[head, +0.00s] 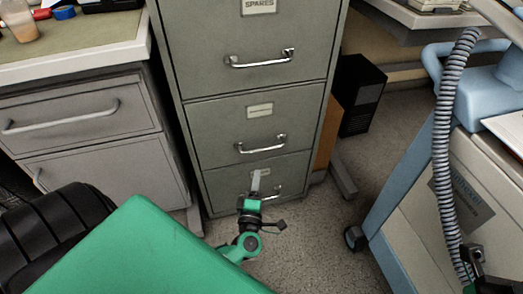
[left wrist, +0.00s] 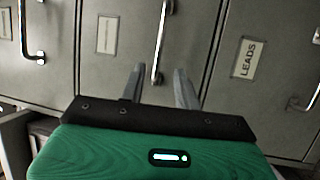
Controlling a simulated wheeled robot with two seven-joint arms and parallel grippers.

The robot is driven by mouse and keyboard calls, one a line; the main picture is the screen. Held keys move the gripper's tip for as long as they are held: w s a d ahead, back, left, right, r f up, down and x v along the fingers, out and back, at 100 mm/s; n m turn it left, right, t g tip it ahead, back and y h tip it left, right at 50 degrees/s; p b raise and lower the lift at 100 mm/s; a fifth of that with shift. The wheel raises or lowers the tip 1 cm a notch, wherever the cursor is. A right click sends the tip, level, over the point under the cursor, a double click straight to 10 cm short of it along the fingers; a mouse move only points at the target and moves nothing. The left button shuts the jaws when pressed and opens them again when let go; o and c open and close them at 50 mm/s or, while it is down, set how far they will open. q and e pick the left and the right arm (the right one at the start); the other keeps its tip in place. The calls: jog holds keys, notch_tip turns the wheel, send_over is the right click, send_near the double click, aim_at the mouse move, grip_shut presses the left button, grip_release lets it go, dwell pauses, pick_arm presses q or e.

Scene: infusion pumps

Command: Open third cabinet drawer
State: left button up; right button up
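A grey filing cabinet (head: 190,75) stands ahead with its drawers closed. Below the SPARES drawer is a middle drawer with a blank-looking label and a metal handle (head: 261,145). Below that is the lowest drawer (head: 225,187), labelled LEADS in the left wrist view (left wrist: 247,58). My left gripper (head: 255,182) appears in front of the lowest drawer in the head view. In the left wrist view its fingers (left wrist: 159,76) are apart, with the middle drawer's handle (left wrist: 161,40) lined up between them; contact is unclear. My right gripper (head: 477,262) shows partly at the lower right; its fingers are unclear.
A desk with drawers (head: 80,115) stands left of the cabinet. A blue and cream wheeled cart (head: 410,190) with a grey corrugated hose (head: 445,130) stands right. A black box (head: 361,95) sits behind. The floor (head: 310,230) before the cabinet is clear.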

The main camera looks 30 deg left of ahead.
aim_at(262, 149)
pick_arm(q)
jog(key=b+x, duration=0.2)
jog(key=x, duration=0.9)
jog(key=shift+w+a+r, duration=0.15)
jog(key=shift+w, duration=0.2)
grip_shut()
